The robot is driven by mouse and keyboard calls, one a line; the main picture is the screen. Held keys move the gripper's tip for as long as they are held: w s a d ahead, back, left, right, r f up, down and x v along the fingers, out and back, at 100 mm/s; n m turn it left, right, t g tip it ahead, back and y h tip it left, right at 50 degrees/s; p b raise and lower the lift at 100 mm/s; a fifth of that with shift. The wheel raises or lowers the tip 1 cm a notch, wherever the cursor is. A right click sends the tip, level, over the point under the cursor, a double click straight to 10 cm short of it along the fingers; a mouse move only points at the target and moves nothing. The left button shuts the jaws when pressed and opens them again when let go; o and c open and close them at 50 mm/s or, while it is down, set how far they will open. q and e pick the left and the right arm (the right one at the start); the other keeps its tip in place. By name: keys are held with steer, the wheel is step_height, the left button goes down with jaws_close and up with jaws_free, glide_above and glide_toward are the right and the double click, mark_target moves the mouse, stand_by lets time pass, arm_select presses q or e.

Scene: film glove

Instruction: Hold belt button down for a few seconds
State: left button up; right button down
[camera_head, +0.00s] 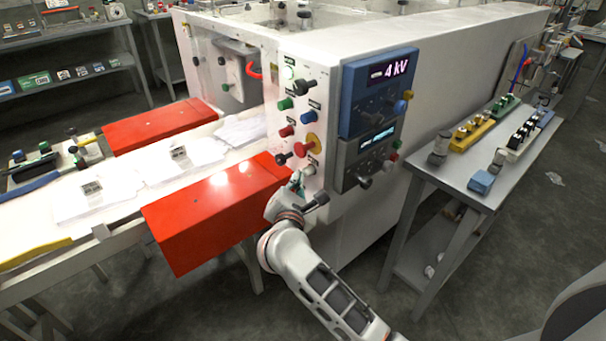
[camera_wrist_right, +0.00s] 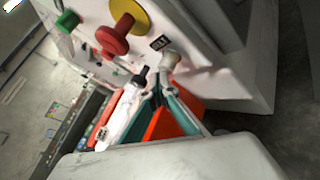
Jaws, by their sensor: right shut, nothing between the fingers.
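The control panel on the white machine carries several coloured buttons and knobs. A pale grey button (camera_head: 309,169) sits low on the panel; a pale grey knob-like button (camera_wrist_right: 171,61) with a dark label beside it shows in the wrist view. My left gripper is not in view.
A red-and-yellow mushroom button (camera_head: 312,142) and a black lever (camera_head: 316,201) are close to the gripper. A red guard box (camera_head: 205,220) stands to its left, beside the white belt (camera_head: 140,170). A grey side table (camera_head: 455,178) with blocks stands right.

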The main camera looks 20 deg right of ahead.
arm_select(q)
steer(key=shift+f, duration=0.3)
arm_select(e)
steer(key=shift+s+a, duration=0.3)
steer(key=shift+a, duration=0.45)
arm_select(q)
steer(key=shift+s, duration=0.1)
